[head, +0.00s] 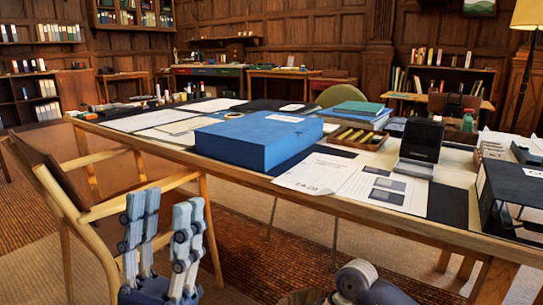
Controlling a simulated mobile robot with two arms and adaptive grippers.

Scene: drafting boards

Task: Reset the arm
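My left gripper (166,205) is at the lower left, pointing up, in front of the wooden chair (90,212). Its two grey-blue fingers stand apart with nothing between them, so it is open and empty. It is apart from the long table (395,212). A rounded grey and dark blue part of my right arm shows at the bottom edge, right of centre. My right gripper is not in view.
The table holds a large blue box (258,138), loose papers (318,172), a tray (357,138), a dark upright display (420,147) and a black stand (510,195). The chair stands close by my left gripper. Open carpeted floor (262,262) lies below the table.

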